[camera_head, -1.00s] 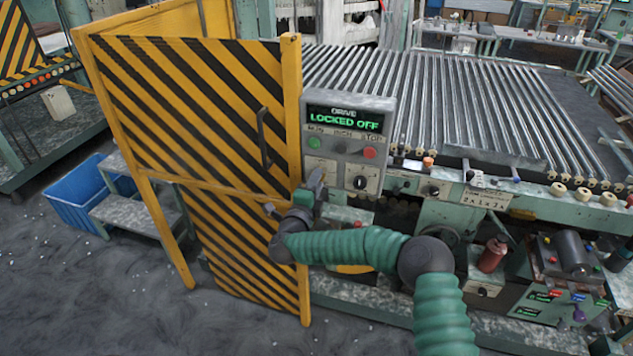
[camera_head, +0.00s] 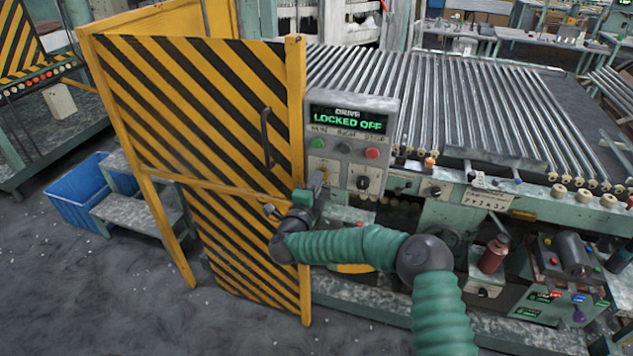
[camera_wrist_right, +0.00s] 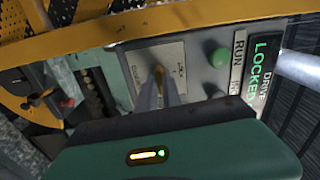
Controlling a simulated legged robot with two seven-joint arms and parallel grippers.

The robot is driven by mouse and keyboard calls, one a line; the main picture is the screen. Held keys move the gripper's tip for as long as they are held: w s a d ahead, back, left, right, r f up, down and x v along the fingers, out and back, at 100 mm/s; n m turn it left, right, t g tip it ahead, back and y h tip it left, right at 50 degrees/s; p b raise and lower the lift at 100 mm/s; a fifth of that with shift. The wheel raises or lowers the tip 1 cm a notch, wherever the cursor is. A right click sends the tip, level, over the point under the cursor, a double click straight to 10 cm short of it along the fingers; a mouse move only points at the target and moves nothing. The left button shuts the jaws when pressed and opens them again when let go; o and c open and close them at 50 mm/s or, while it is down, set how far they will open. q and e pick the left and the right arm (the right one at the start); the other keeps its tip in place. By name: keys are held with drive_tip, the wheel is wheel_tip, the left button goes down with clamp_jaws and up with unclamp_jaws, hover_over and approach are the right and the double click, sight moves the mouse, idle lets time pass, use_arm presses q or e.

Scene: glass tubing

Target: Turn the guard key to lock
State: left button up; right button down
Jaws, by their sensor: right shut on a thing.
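The drive panel (camera_head: 346,148) stands beside the yellow-and-black striped guard door (camera_head: 205,120). Its display (camera_head: 347,119) reads "DRIVE LOCKED OFF" in green. The guard key (camera_wrist_right: 158,76) is a small brass-coloured piece on a pale plate, between my fingertips in the right wrist view. My right gripper (camera_wrist_right: 162,92) is shut on the key; the fingers hide most of it. In the head view my right gripper (camera_head: 316,184) is at the panel's lower left, beside a black rotary knob (camera_head: 363,183). My left gripper is not in view.
A green button (camera_head: 317,144) and a red button (camera_head: 372,153) sit above the key plate. The door's edge post (camera_head: 297,110) is close to the left of my gripper. A blue bin (camera_head: 75,190) stands at far left.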

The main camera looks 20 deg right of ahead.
drive_tip(key=shift+d+r+n+p, duration=0.1)
drive_tip(key=shift+n+p, duration=1.2)
drive_tip(key=shift+n, duration=3)
drive_tip(key=shift+d+r+n+p, duration=0.1)
drive_tip(key=shift+n+p, duration=1.2)
drive_tip(key=shift+n, duration=3)
drive_tip(key=c, duration=1.5)
unclamp_jaws()
drive_tip(key=shift+w+f, duration=0.1)
drive_tip(key=shift+f, duration=0.05)
drive_tip(key=shift+a+f, duration=0.1)
drive_tip(key=b+v, duration=0.2)
drive_tip(key=v, duration=1.4)
drive_tip(key=shift+s+a, duration=0.3)
